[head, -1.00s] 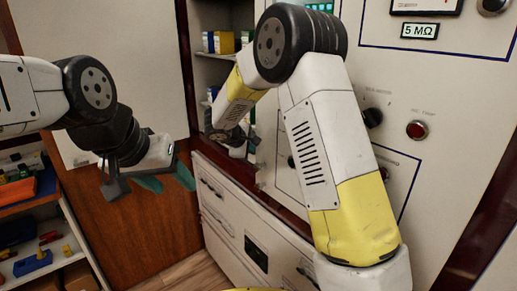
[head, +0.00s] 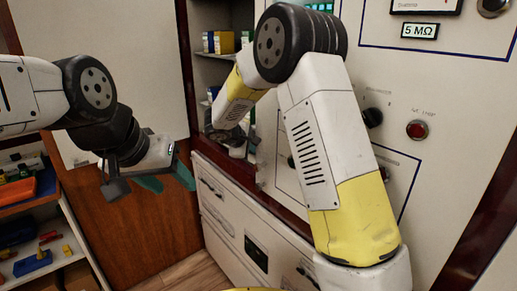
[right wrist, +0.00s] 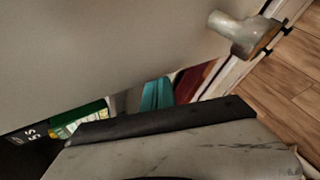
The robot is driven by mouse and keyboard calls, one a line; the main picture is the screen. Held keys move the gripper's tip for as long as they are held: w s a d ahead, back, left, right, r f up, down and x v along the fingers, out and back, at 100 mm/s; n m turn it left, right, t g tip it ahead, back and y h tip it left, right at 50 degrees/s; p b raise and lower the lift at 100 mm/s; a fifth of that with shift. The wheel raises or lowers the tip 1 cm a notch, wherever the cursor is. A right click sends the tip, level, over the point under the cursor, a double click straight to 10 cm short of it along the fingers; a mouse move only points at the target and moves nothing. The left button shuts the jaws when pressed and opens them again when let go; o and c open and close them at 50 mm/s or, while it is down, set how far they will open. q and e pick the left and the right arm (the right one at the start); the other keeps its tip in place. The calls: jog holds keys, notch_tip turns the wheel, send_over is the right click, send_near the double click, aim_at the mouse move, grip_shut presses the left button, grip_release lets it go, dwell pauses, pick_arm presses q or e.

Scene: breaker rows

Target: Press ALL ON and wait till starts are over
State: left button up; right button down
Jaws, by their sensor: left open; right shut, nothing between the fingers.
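No button that I can read as ALL ON shows in either view. A pale control panel (head: 460,75) fills the right of the head view, with a round red button (head: 417,130) and a black knob (head: 373,117). The small lettering by them is too blurred to read surely.
A grey handle (right wrist: 240,34) sticks out of the pale surface in the right wrist view. Pale drawers (head: 225,215) stand below the panel. Shelves with an orange bin (head: 28,190) are at the far left. Wooden floor (head: 190,277) shows at the bottom.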

jog(key=shift+w+d, duration=0.1)
dwell(0.4)
jog(key=shift+w+d, duration=0.15)
jog(key=shift+d, duration=0.1)
jog(key=shift+w+d, duration=0.3)
jog(key=shift+d, duration=0.05)
dwell(0.7)
jog(key=shift+s, duration=0.1)
jog(key=shift+s+a, duration=0.45)
jog(key=shift+a, duration=0.2)
jog(key=shift+a, duration=0.1)
jog(key=s+a, duration=0.1)
jog(key=a, duration=0.1)
jog(key=s+a, duration=0.2)
dwell(0.5)
dwell(0.5)
